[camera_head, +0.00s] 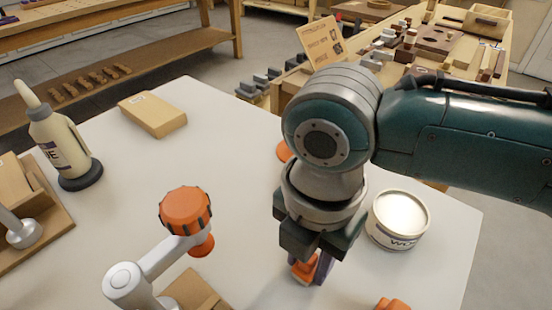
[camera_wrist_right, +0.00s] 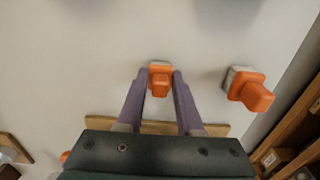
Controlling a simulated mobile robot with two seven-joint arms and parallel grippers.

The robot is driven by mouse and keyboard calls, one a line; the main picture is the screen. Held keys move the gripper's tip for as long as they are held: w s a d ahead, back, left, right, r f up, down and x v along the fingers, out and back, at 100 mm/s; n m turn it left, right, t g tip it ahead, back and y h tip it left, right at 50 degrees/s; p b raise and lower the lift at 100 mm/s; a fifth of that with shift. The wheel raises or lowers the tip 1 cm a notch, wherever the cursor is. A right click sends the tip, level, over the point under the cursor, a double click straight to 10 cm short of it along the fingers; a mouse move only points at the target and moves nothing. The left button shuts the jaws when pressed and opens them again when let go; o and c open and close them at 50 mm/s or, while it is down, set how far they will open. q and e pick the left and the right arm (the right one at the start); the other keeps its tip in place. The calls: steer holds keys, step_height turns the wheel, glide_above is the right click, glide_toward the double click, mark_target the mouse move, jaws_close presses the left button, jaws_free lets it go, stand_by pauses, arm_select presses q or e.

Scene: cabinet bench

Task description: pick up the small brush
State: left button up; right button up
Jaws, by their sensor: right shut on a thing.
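My right gripper (camera_head: 306,272) points down at the table, to the right of the middle in the head view. Its two purple fingers are shut on a small orange piece (camera_head: 302,270), which appears to be the small brush. In the right wrist view the small brush (camera_wrist_right: 159,78) sits between the fingertips (camera_wrist_right: 157,80), orange with a paler far edge. Its bristles cannot be made out, and I cannot tell whether it still touches the table. My left gripper is not in view.
A similar orange piece with a grey part (camera_wrist_right: 250,88) lies to the right in the wrist view. A round tin (camera_head: 398,220) stands right of my gripper. A white jointed stand with an orange knob (camera_head: 185,210), a bottle (camera_head: 62,145) and a tan block (camera_head: 152,114) are left.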

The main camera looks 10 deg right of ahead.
jaws_close()
steer(key=shift+r, duration=0.1)
